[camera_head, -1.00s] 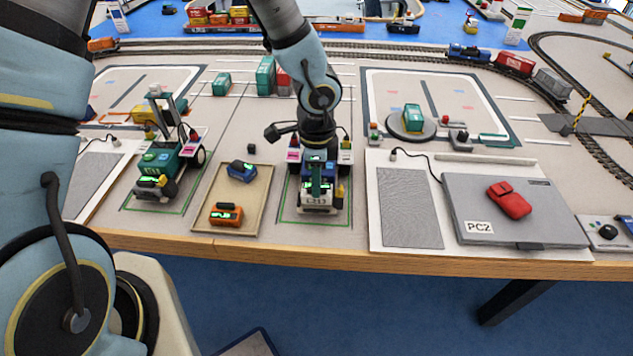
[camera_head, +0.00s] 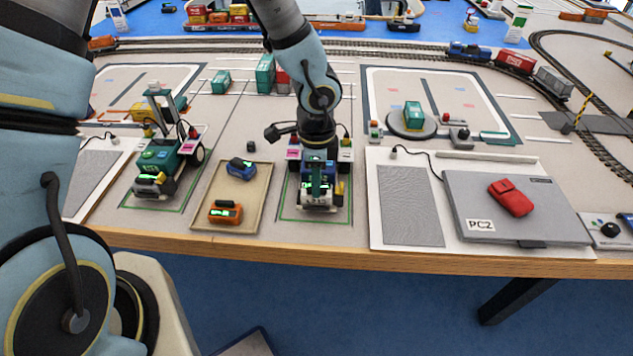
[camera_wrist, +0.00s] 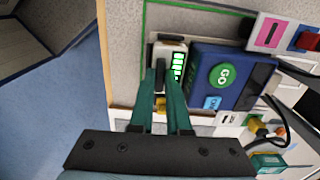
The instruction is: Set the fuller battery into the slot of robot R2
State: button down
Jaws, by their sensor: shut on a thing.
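My gripper (camera_wrist: 163,92) has two teal fingers shut on the dark top of a battery (camera_wrist: 177,66) with a pale case and several lit green bars in the wrist view. The battery is at the end of a blue robot (camera_wrist: 232,76) with a green GO button. In the head view my gripper (camera_head: 317,180) is over that robot (camera_head: 318,202), which stands on a green-outlined pad. How deep the battery sits in the slot is hidden. No R2 label is readable. A green robot (camera_head: 158,165) stands at the left.
A shallow tan tray (camera_head: 232,192) between the robots holds a blue battery (camera_head: 241,167) and an orange one (camera_head: 225,212). The table's wooden front edge (camera_head: 350,251) is close.

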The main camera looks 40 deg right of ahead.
jog(key=shift+f, duration=0.3)
jog(key=c, duration=0.8)
grip_release()
notch_tip(320, 180, up, 11)
jog(key=w+a+r+n, duration=0.1)
jog(key=w+a+n, duration=0.5)
jog(key=a, duration=0.3)
jog(key=w+a+r+n, duration=0.2)
jog(key=w+a+n, duration=0.4)
jog(key=a, duration=0.4)
jog(key=a+r+n+t, duration=0.1)
jog(key=a+r+n, duration=0.2)
jog(key=a+n, duration=0.9)
jog(key=w+a, duration=0.1)
jog(key=a, duration=0.3)
jog(key=shift+n+t, duration=0.3)
